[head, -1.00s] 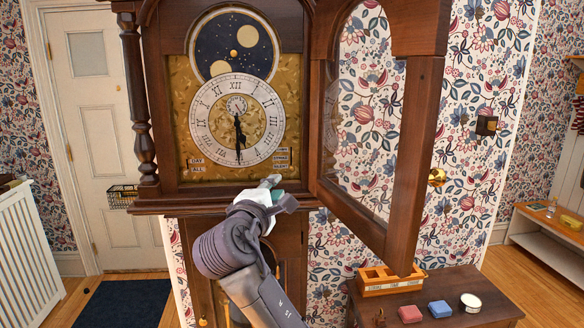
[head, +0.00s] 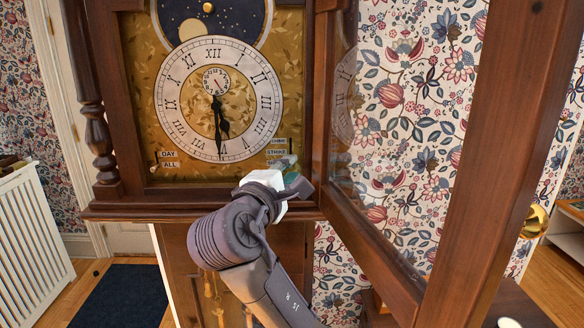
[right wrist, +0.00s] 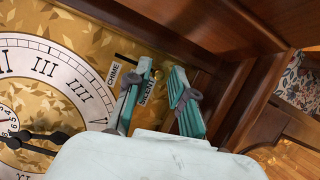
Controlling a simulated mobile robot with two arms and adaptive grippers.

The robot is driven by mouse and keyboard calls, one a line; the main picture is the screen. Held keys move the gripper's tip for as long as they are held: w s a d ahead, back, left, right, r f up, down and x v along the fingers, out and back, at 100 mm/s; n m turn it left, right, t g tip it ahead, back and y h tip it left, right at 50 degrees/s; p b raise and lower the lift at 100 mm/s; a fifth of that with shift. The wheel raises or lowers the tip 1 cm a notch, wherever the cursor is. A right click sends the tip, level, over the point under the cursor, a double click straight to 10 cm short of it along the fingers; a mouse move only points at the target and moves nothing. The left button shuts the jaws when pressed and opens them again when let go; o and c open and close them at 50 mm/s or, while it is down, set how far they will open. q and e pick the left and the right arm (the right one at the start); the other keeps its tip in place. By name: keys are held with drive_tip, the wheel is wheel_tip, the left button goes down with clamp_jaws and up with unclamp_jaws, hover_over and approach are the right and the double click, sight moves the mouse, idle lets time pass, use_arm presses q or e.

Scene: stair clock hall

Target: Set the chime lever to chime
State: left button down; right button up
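The tall clock's dial (head: 218,98) is exposed, with the lever labels (head: 277,152) at its lower right. In the right wrist view I read CHIME on the upper label (right wrist: 112,74) and SILENT on a lower label (right wrist: 146,93), partly covered by a finger. A dark slot (right wrist: 125,57) shows beside the CHIME label. I cannot make out the chime lever itself; the fingers may hide it. My right gripper (right wrist: 162,70) is open, its teal fingers apart, with one finger across the label area. It also shows in the head view (head: 290,172). My left gripper is out of view.
The glazed clock door (head: 470,150) stands open to the right of my right arm. The wooden case sill (head: 140,210) runs below the dial. A white radiator (head: 30,235) and dark mat (head: 120,297) are at left. A brass knob (head: 535,221) is at right.

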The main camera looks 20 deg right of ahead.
sight(296, 136)
drive_tip(key=shift+s+a+r, duration=0.15)
drive_tip(key=shift+s+a, duration=0.05)
drive_tip(key=shift+s, duration=0.05)
clamp_jaws()
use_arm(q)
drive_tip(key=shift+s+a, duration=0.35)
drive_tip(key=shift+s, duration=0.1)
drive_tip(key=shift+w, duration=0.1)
